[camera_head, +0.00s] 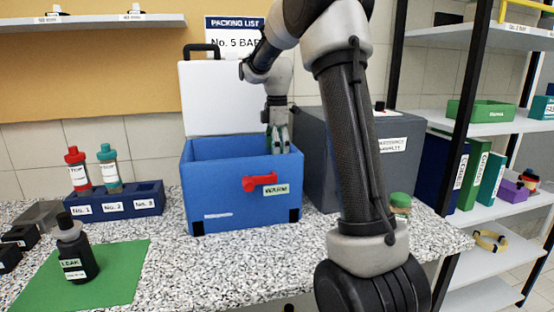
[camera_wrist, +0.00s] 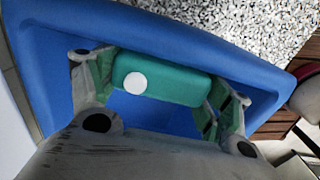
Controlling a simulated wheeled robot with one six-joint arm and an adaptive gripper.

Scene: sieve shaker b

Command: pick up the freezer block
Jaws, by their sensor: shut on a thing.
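The freezer block is a teal block with rounded edges and a white round cap (camera_wrist: 172,78), seen in the wrist view inside the blue cool box. My gripper (camera_wrist: 158,90) has its fingers on both ends of the block, shut on it. In the head view my gripper (camera_head: 278,142) reaches down into the open blue cool box (camera_head: 225,190), near its right side. The box's front wall hides the fingertips there, and the block cannot be made out clearly. The box has a raised white lid (camera_head: 215,95), a red latch (camera_head: 260,182) and a WARM label.
A grey box (camera_head: 318,150) stands right of the cool box, with a green-lidded jar (camera_head: 400,200) near it. At left are a blue rack (camera_head: 115,203) with two bottles, and a black LEAK bottle (camera_head: 76,250) on a green mat (camera_head: 120,265). Shelves (camera_head: 485,128) stand at right.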

